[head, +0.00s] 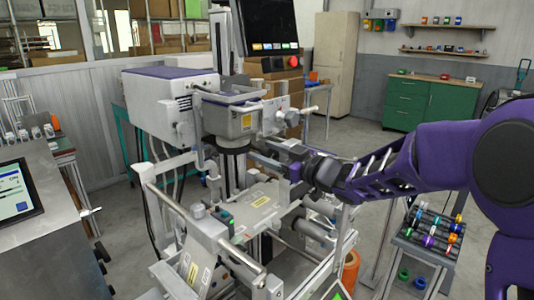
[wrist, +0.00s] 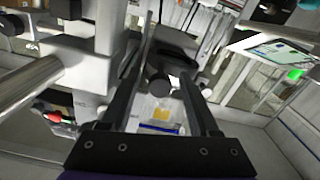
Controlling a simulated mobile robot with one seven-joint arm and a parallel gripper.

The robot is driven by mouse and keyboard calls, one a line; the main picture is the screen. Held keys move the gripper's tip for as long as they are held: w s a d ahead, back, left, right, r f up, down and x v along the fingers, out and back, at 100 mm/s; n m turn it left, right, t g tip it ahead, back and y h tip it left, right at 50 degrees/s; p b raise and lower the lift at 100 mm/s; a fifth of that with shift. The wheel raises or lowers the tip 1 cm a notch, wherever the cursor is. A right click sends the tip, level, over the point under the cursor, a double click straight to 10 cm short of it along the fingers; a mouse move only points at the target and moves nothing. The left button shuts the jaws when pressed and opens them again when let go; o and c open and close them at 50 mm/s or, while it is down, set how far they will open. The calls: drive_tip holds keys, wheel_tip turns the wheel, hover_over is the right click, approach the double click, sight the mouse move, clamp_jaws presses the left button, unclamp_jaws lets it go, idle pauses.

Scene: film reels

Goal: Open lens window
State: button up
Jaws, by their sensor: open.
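A film scanner (head: 240,120) with a grey camera head stands mid-picture in the head view. A black round lens part (head: 234,146) sits under the head, above a light grey film deck (head: 255,200). I cannot clearly make out the lens window. My gripper (head: 272,157) reaches in from the right, just beside the lens part and above the deck. In the wrist view my gripper (wrist: 166,62) shows two dark fingers spread apart, with nothing held. A dark round knob (wrist: 157,84) appears between the fingers; I cannot tell whether either finger touches it.
Rails and a metal handle bar (head: 205,232) surround the deck. A console with a screen (head: 15,193) is at left. A rack of coloured reels (head: 432,235) stands at right. A green cabinet (head: 430,102) is at the back. The floor before the cabinet is clear.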

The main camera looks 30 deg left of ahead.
clamp_jaws()
idle(1.4)
